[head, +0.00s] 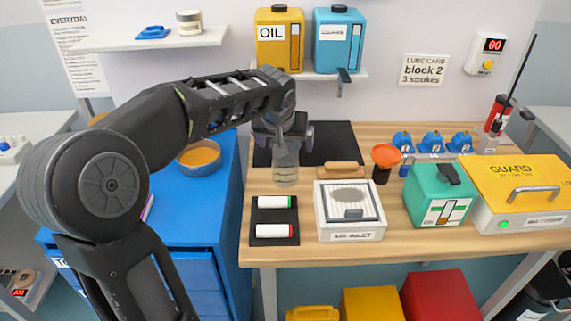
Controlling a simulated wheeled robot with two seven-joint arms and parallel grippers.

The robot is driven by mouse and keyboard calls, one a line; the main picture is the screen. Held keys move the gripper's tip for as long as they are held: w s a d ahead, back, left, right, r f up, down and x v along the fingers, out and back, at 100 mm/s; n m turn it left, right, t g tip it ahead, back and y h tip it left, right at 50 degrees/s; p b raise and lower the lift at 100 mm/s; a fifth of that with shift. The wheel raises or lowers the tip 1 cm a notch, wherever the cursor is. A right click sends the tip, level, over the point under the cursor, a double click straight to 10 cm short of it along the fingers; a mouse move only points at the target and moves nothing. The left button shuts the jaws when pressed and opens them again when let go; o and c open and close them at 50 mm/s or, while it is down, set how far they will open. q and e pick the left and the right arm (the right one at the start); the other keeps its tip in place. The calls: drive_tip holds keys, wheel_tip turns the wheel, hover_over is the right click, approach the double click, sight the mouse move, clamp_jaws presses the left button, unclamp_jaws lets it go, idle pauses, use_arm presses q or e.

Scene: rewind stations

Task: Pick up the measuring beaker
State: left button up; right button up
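The measuring beaker (286,171) is a clear, upright vessel with marks near its base, in front of the dark mat on the wooden bench. My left gripper (284,137) comes down from above and is at the beaker's top. Its fingers overlap the rim area, and I cannot tell whether they are closed on it. I also cannot tell whether the beaker's base touches the bench. My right gripper is not in view.
A white air inlet box (349,232) and a dark tray (262,213) with two white rolls stand in front. An orange funnel (386,155), a green box (438,192) and a yellow guard box (520,190) are right. A bowl (199,156) is on the blue cabinet.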

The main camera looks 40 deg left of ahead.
use_arm(q)
drive_tip(key=x, duration=0.2)
drive_tip(key=p+x, duration=0.1)
drive_tip(key=x, duration=0.2)
drive_tip(key=shift+a, duration=0.2)
drive_tip(key=shift+s, duration=0.1)
idle(0.5)
drive_tip(key=c, duration=1.9)
drive_tip(key=shift+r, duration=0.1)
wheel_tip(320, 180, up, 10)
idle(0.5)
